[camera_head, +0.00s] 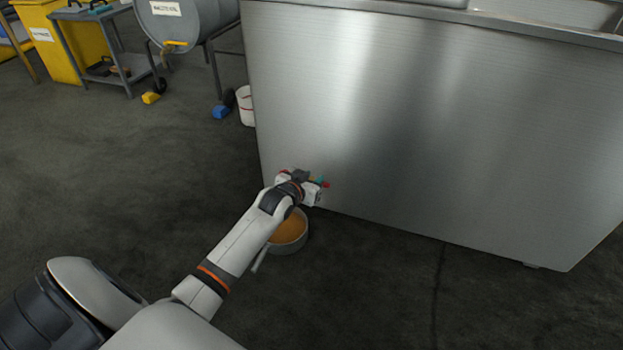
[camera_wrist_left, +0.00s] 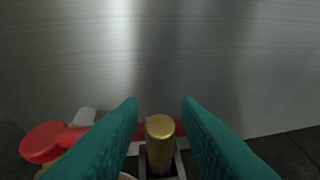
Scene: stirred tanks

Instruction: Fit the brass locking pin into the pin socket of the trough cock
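The brass locking pin (camera_wrist_left: 160,146) shows in the left wrist view, its round end toward the camera. Its far part lies within a pale square metal bracket (camera_wrist_left: 143,164), seemingly the pin socket of the trough cock; how deep it sits cannot be told. My left gripper (camera_wrist_left: 160,104) has its teal fingers spread on either side of the pin, with a gap on each side. A red handle (camera_wrist_left: 43,142) of the cock is at left. In the head view my left gripper (camera_head: 318,181) is low at the trough's wall and hides most of the cock. My right gripper is out of view.
The steel trough (camera_head: 430,120) fills the right. A pan (camera_head: 290,247) with orange liquid stands on the floor under my left wrist. A grey tank (camera_head: 190,20), a cart (camera_head: 95,45), a white bucket (camera_head: 245,105) and yellow bins (camera_head: 55,40) stand behind. The left floor is clear.

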